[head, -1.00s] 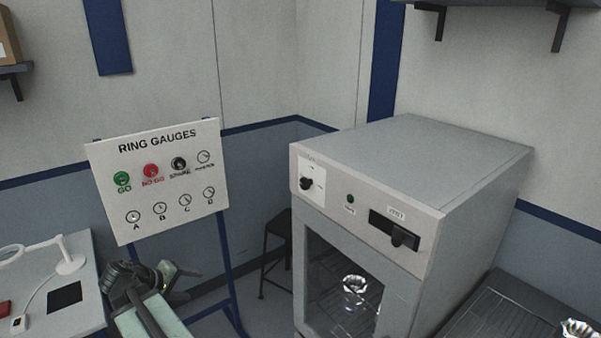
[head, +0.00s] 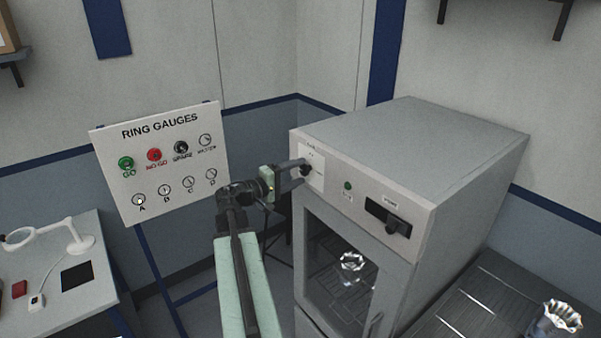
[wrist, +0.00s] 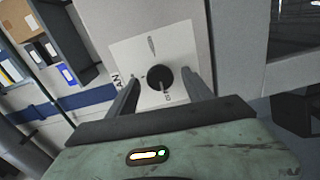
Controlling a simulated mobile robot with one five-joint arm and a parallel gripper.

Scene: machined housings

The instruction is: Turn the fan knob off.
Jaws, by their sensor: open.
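The fan knob (head: 306,171) is a small round black knob on a white label plate (head: 311,154) at the left of the grey cabinet's front panel. In the wrist view the knob (wrist: 160,77) sits between my two fingers, on its white plate with small marks around it. My gripper (head: 297,174) is at the knob, fingers pointing at the panel. In the wrist view my gripper (wrist: 160,85) is open, with a gap between each finger and the knob. The knob's exact pointer setting is too small to tell.
The grey cabinet (head: 420,140) also carries a green light (head: 347,186) and a black slider switch (head: 390,218) right of the knob. Its glass door shows a shiny metal part (head: 351,262). A ring gauge board (head: 165,205) stands left of my arm.

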